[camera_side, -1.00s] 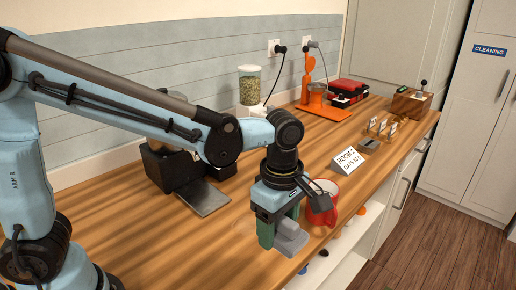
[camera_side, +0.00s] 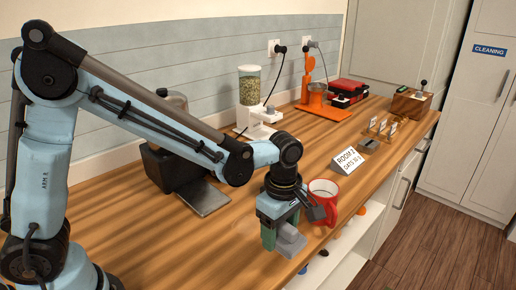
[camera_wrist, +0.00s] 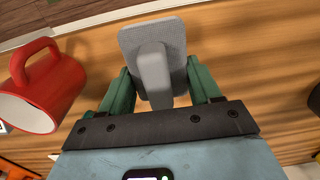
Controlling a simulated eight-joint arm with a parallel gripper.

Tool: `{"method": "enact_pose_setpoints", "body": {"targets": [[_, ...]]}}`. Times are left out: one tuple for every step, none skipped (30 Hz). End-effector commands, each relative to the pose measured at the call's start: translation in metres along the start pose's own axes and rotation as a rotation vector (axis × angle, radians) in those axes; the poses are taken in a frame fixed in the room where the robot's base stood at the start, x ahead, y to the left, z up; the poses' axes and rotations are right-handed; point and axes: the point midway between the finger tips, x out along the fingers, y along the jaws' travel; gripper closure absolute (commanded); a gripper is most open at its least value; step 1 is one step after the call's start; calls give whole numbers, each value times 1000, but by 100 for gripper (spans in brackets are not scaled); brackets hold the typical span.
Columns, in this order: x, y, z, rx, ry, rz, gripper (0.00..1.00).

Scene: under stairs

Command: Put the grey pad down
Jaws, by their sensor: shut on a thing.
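The grey pad (camera_side: 291,242) is at the near edge of the wooden counter, below my gripper (camera_side: 281,230). In the wrist view the pad shows as a flat rounded plate with a raised grip (camera_wrist: 153,75). My gripper (camera_wrist: 160,88) has green fingers, one on each side of that grip, and is shut on it. The plate is beyond the fingertips, over the wood. I cannot tell whether its underside touches the counter.
A red mug (camera_side: 326,188) stands close by, just right of my gripper; it also shows at the wrist view's left (camera_wrist: 45,90). A room sign (camera_side: 348,160) stands behind it. A dark machine with a metal plate (camera_side: 207,199) is to the left. The counter's front edge is near.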

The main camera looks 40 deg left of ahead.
Motion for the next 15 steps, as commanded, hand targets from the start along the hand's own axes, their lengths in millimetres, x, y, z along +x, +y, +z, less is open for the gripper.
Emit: {"method": "enact_pose_setpoints", "body": {"targets": [[2, 3, -3, -2, 0, 0, 66], [3, 4, -3, -2, 0, 0, 66], [5, 4, -4, -1, 0, 0, 66], [7, 5, -4, -1, 0, 0, 66], [10, 5, -4, 0, 0, 0, 66], [14, 5, -4, 0, 0, 0, 66], [19, 5, -4, 0, 0, 0, 66], [23, 4, -4, 0, 0, 0, 66], [29, 4, -4, 0, 0, 0, 66], [32, 5, -4, 0, 0, 0, 66], [36, 5, -4, 0, 0, 0, 66], [39, 4, -4, 0, 0, 0, 66], [41, 4, -4, 0, 0, 0, 66], [42, 4, -4, 0, 0, 0, 66], [44, 4, -4, 0, 0, 0, 66]]}}
